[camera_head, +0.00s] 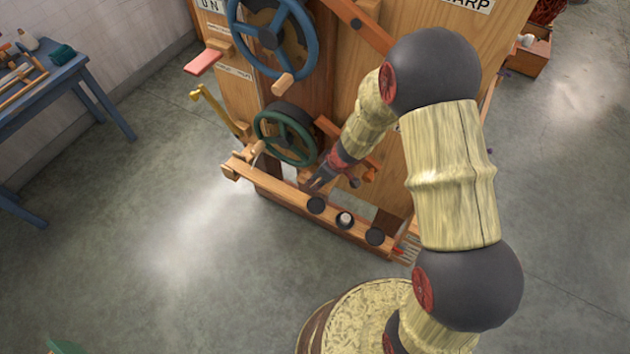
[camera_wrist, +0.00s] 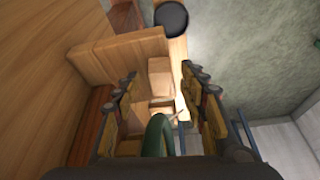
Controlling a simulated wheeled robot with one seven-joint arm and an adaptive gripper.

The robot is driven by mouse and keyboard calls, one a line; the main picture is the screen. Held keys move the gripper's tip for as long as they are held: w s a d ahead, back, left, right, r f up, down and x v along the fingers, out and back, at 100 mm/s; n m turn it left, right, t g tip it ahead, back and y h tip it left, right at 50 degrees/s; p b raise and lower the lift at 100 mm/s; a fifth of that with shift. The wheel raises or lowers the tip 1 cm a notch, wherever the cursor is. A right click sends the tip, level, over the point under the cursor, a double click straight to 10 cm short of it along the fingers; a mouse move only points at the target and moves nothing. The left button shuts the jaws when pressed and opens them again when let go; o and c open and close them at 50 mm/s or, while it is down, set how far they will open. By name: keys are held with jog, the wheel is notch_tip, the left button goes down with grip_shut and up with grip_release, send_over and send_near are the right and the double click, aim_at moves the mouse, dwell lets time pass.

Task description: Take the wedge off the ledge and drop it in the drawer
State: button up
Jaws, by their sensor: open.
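My gripper (camera_head: 318,182) is open, reaching down beside the wooden machine, just above its low front beam (camera_head: 283,191). In the wrist view my two fingers (camera_wrist: 160,80) stand apart, with a pale wooden block (camera_wrist: 160,72) seen between their tips. This may be the wedge; its full shape is unclear, and I cannot tell whether the fingers touch it. Another pale wooden piece (camera_wrist: 162,104) lies nearer in that view. The beam may be the ledge, but I cannot confirm it. I cannot clearly make out the drawer.
A green handwheel (camera_head: 286,136) is close to my gripper; its rim also shows in the wrist view (camera_wrist: 158,137). Black discs (camera_head: 316,204) sit along the beam. A blue wheel (camera_head: 270,36) is above. A blue table (camera_head: 45,85) stands left; the floor between is clear.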

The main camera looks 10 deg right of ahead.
jog(key=shift+c, duration=1.3)
jog(key=c, duration=0.8)
jog(key=shift+o, duration=0.2)
